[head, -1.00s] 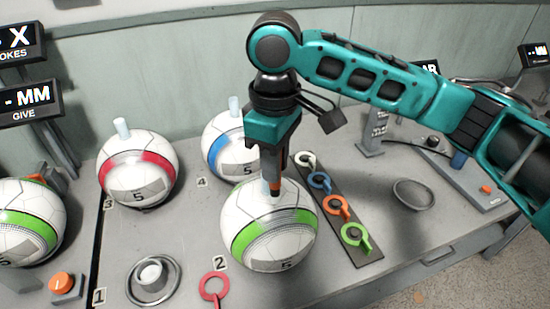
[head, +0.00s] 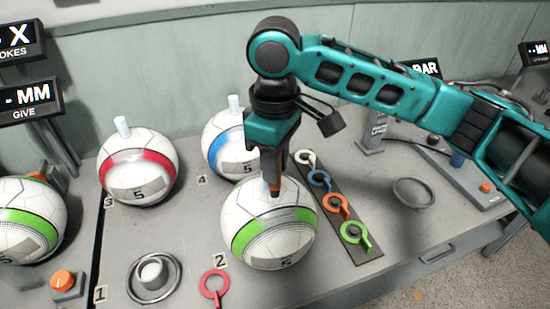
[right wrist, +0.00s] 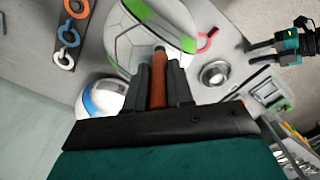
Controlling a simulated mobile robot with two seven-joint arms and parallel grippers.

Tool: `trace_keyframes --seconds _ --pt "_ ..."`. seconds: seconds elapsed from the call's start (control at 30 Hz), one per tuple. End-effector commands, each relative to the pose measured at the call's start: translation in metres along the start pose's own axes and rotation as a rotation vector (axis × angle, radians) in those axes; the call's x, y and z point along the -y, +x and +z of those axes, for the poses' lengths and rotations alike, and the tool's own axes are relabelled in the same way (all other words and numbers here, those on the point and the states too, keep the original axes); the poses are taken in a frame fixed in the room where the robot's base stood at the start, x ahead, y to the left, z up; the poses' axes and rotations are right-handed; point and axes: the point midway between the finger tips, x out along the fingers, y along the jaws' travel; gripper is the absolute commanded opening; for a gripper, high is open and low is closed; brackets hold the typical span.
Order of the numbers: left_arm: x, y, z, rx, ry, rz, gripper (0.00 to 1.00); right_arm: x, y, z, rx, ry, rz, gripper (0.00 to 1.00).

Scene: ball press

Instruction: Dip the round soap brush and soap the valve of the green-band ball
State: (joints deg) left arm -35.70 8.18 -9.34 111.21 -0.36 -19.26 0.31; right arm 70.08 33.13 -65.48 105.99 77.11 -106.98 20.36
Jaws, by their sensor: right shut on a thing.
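The green-band ball (head: 290,222) sits on the table by the number 2 tag. My right gripper (head: 273,182) is over its top, shut on the soap brush (right wrist: 158,82), whose brown-orange handle shows between the fingers. The brush's lower end meets or nearly meets the ball's top; its head and the valve are hidden, so contact is unclear.
A red-band ball (head: 140,175) and a blue-band ball (head: 228,140) stand behind, each with a pale peg on top. Another green-band ball (head: 25,218) is at the far left. A dark strip with coloured rings (head: 337,206) lies right of the ball. An empty round dish (head: 412,192) stands farther right.

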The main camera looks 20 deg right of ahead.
Motion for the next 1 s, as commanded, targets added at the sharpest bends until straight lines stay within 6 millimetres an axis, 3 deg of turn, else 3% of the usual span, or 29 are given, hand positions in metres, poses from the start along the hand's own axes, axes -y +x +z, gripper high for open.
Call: trace_keyframes --seconds 0.47,1.0 --pt "-0.001 -0.001 0.002 0.005 -0.001 0.001 0.43 0.0 0.006 0.0 0.0 0.0 0.0 0.0" --pt "0.0 -0.001 0.002 0.005 -0.001 0.0 0.43 0.0 -0.025 0.0 -0.001 0.0 0.001 0.0"
